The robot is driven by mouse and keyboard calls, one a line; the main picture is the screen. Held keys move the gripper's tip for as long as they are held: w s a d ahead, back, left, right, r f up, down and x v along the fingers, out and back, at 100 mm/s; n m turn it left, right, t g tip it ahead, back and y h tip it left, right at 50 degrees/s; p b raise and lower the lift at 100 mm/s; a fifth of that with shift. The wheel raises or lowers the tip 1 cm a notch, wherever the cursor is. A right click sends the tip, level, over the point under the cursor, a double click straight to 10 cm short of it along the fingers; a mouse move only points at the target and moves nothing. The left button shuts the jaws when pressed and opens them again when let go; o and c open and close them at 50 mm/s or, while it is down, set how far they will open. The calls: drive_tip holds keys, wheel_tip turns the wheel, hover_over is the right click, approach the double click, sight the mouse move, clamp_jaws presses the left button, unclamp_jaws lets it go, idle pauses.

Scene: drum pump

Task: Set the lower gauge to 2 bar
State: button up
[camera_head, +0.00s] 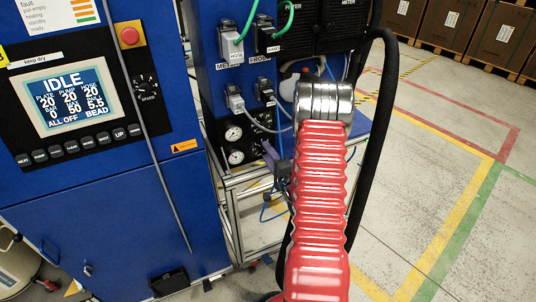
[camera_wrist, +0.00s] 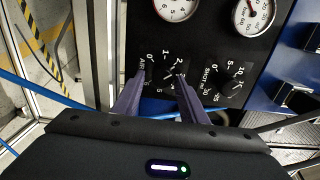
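In the camera_head view the lower gauge (camera_head: 236,157) is a white dial below a second gauge (camera_head: 233,133) on a black panel. In the wrist view the picture is turned, and the gauge with the small-number scale (camera_wrist: 175,8) is cut by the top edge. Its needle reading is not clear. A dark knob (camera_wrist: 163,73) with a 0 to 6 scale marked AIR lies under it. My gripper (camera_wrist: 160,77) has its two purple fingers apart, tips on either side of this knob; contact cannot be told. In the camera_head view my gripper (camera_head: 271,153) is right of the gauges.
A second knob (camera_wrist: 229,88) marked SHOT and its gauge (camera_wrist: 254,15) sit to the right in the wrist view. Blue cables and hoses hang near the panel. A metal frame (camera_head: 240,215) stands below it. The marked floor at right is clear.

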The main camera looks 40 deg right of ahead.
drive_tip(key=shift+o, duration=0.5)
drive_tip(key=shift+a, duration=0.1)
drive_tip(key=v, duration=1.3)
drive_tip(key=shift+s, duration=0.4)
